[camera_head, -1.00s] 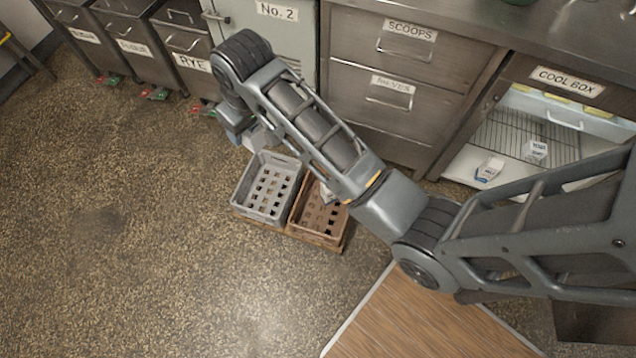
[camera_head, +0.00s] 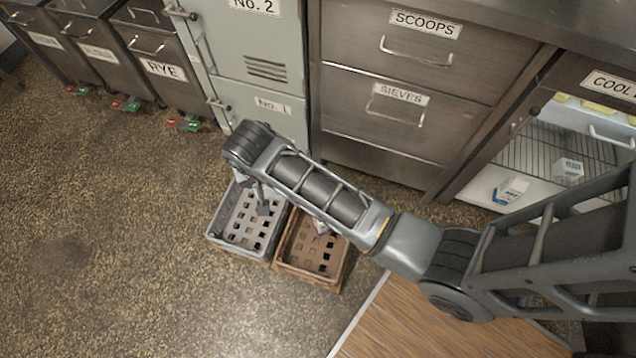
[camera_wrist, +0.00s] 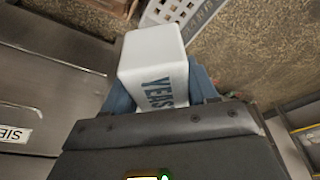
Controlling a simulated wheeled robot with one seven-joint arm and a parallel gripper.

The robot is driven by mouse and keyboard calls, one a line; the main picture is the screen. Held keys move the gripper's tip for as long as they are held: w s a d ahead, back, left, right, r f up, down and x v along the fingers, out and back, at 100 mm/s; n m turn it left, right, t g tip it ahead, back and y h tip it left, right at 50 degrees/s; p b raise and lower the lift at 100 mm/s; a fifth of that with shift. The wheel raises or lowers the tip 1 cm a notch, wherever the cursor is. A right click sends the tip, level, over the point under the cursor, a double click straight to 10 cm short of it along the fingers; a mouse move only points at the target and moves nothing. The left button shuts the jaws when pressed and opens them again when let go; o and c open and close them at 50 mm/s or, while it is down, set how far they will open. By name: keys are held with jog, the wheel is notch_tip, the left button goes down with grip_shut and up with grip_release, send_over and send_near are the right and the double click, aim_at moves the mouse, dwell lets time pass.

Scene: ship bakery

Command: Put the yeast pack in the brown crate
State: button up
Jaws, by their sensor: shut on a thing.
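My gripper (camera_head: 262,200) is shut on the white yeast pack (camera_wrist: 155,62), whose blue "YEAS" lettering shows in the wrist view between the fingers. In the head view the pack is hidden behind my gripper and wrist. My gripper is over the grey crate, left of the brown crate (camera_head: 308,276). The brown crate stands on the floor, partly covered by my forearm. A small whitish item (camera_head: 320,227) shows at its back edge, too covered to identify.
The grey crate (camera_head: 237,249) stands against the brown crate's left side. Steel drawers (camera_head: 390,112) and a locker (camera_head: 262,98) stand behind. At right, the open cool box holds white packs (camera_head: 510,190). Floor at left is clear.

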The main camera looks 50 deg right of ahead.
jog(key=s+f+m+g+h+b, duration=0.1)
jog(key=s+f+m+b, duration=0.25)
jog(key=f+b, duration=0.6)
jog(key=s+f+m+b, duration=0.2)
jog(key=s+f+b, duration=0.3)
jog(key=f, duration=1)
jog(key=s+f+m+g+h+b, duration=0.1)
jog(key=s+f+m+b, duration=0.25)
jog(key=f+b, duration=0.65)
send_over(313, 255)
jog(key=shift+n+y, duration=0.3)
jog(key=shift+n, duration=0.1)
jog(key=f, duration=0.8)
jog(key=shift+s+a+f, duration=0.2)
jog(key=shift+a+f, duration=0.1)
jog(key=shift+a, duration=0.1)
jog(key=shift+f+b, duration=0.9)
jog(key=shift+f, duration=1.1)
jog(key=shift+f, duration=0.1)
jog(key=o, duration=1.3)
jog(key=p+v, duration=0.5)
jog(key=v, duration=0.7)
jog(key=shift+s+p, duration=0.2)
jog(key=shift+p, duration=0.2)
